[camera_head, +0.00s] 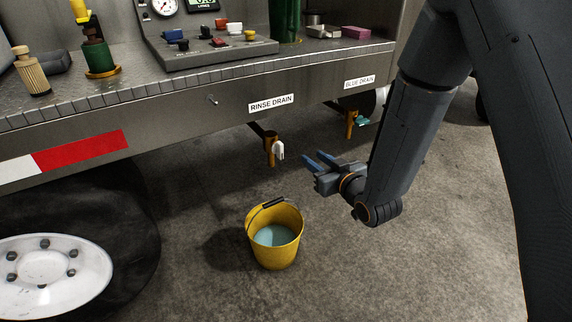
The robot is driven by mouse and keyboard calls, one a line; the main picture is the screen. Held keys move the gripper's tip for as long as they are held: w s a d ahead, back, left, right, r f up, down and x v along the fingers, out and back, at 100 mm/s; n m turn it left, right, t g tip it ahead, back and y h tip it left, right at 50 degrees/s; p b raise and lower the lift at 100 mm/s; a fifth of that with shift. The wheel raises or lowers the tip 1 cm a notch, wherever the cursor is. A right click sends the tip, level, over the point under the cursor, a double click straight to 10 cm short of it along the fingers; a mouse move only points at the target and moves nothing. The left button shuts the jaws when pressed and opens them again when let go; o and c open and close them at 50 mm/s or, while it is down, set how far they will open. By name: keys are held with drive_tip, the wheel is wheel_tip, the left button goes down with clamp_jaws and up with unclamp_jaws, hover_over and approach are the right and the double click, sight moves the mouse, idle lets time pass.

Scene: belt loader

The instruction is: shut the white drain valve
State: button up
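The white drain valve is a brass tap with a white handle (279,151), hanging under the steel deck edge below the "RINSE DRAIN" label (271,103). The handle stands upright along the right side of the brass body (268,146). I see no stream of liquid from the spout. My gripper (317,160) is to the right of the handle and slightly lower in the picture, apart from it. Its two blue fingers point left toward the valve, spread with a gap between them and nothing held.
A yellow bucket (287,255) with pale liquid stands on the concrete below the valve. A second brass tap with a teal handle (362,121) hangs at the right under "BLUE DRAIN". A large wheel (48,280) is at the lower left.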

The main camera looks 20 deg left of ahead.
sight(282, 148)
drive_tip(key=w+a+y+b, duration=0.1)
drive_tip(key=a, duration=0.2)
drive_tip(key=w+a+f+y, duration=0.1)
drive_tip(key=a, duration=0.3)
drive_tip(key=w+a+n+y+b, duration=0.1)
drive_tip(key=a, duration=0.2)
drive_tip(key=shift+w+a+f+b, duration=0.15)
drive_tip(key=shift+f+b, duration=0.1)
drive_tip(key=shift+b, duration=0.05)
